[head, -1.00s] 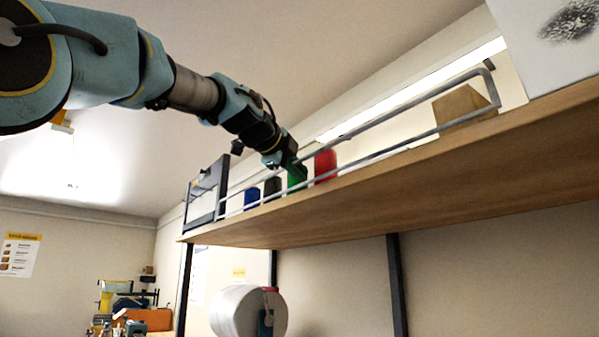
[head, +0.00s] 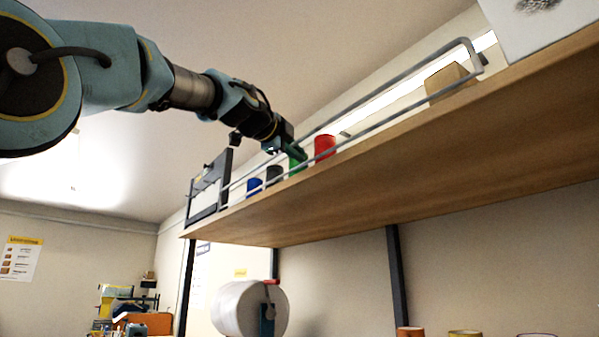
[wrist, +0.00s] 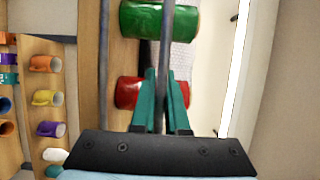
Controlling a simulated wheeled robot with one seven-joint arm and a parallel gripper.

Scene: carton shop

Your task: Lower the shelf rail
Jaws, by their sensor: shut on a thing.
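The shelf rail (head: 400,75) is a grey metal loop with two long bars, standing up along the front edge of the wooden shelf (head: 420,150). Its lower bar runs just above the shelf edge. My gripper (head: 290,148) is at the rail's upper bar, left of the red mug. In the wrist view the teal fingers of my gripper (wrist: 163,88) are shut on one bar of the rail (wrist: 165,40), one finger on each side. The rail's other bar (wrist: 104,60) runs parallel, to the left.
Behind the rail stand a red mug (head: 325,147), a green one (head: 297,160), a dark one (head: 273,175) and a blue one (head: 254,187). A cardboard box (head: 450,82) is at the right. Several mugs (wrist: 48,98) show lower down in the wrist view.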

